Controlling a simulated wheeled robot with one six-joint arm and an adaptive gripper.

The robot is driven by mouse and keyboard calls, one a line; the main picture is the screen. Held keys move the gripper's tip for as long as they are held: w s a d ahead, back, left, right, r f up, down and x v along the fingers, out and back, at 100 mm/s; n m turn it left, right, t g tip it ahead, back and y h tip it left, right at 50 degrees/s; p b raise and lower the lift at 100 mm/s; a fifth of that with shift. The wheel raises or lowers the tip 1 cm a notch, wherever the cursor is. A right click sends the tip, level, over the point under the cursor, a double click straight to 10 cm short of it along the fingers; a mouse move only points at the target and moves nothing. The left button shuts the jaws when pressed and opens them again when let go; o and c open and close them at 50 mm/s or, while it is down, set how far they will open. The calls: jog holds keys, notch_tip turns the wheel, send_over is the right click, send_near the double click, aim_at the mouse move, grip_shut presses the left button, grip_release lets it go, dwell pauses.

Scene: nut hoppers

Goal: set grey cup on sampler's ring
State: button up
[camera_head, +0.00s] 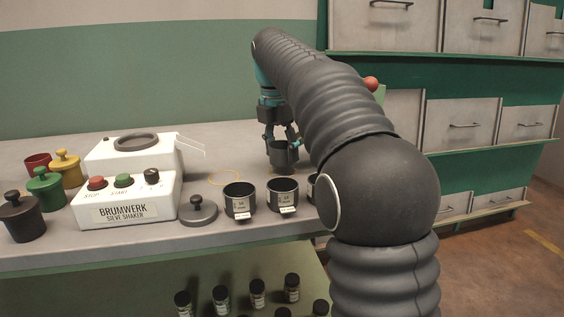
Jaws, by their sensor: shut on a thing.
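My gripper (281,138) points down over the back part of the bench and is shut on a dark grey cup (284,158). The cup looks upright; I cannot tell whether its base touches the bench or hangs just above it. A thin yellow ring (225,178) lies flat on the bench, left of the held cup and apart from it. No sampler is clearly recognisable, and my arm hides the area to the right of the cup.
A white sieve shaker (125,203) with a dark round top stands at left. Dark labelled cups (239,200) and a grey lidded weight (199,210) line the front edge. Coloured knobbed pots (46,187) stand far left. A red ball (371,83) shows behind my arm.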

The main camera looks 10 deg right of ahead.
jog(key=shift+f, duration=1)
jog(key=shift+f, duration=0.15)
jog(key=o, duration=1)
jog(key=r+p, duration=0.1)
jog(key=r, duration=0.3)
jog(key=r+p, duration=0.1)
jog(key=r, duration=0.3)
jog(key=s+a+r+p, duration=0.1)
jog(key=r, duration=0.3)
jog(key=shift+a+r, duration=0.1)
jog(key=shift+r, duration=0.05)
